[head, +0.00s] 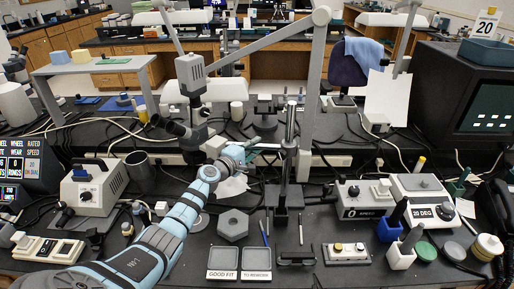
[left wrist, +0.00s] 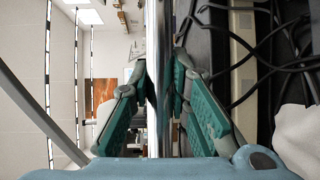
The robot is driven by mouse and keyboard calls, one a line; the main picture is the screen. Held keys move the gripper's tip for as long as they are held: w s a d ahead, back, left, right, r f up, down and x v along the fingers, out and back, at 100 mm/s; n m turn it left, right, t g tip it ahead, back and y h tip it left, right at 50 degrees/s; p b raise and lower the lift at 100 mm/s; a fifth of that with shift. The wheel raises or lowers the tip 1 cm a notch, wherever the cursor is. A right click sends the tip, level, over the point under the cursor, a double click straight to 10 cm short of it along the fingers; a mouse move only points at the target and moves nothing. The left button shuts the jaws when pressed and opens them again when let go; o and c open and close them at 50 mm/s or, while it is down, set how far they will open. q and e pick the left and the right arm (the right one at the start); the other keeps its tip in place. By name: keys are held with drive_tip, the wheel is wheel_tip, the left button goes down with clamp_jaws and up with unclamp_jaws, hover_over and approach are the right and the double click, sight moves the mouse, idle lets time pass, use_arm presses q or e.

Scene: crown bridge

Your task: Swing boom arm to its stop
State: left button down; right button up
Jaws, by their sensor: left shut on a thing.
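The boom arm appears to be the slim bright bar (head: 268,146) that runs level from the dark upright post (head: 289,135) near the middle of the bench. My left gripper (head: 246,149) reaches in from the left and is at the free end of this bar, left of the post. In the left wrist view the bar (left wrist: 158,75) runs lengthwise between the green finger pads (left wrist: 158,115), and the fingers are closed on it. The stop cannot be made out. My right gripper is in neither view.
A tall grey stand (head: 314,90) carries a scope head (head: 190,73) above and behind my left arm. A grey hexagonal block (head: 233,224) and two labelled trays (head: 223,262) lie in front of the post. A control box (head: 365,199) stands to its right. Cables run along the back.

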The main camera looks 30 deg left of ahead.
use_arm(q)
drive_tip(key=c, duration=1.5)
unclamp_jaws()
drive_tip(key=shift+s, duration=0.1)
drive_tip(key=s, duration=0.8)
drive_tip(key=s+r, duration=0.1)
drive_tip(key=s, duration=0.3)
drive_tip(key=shift+a, duration=0.2)
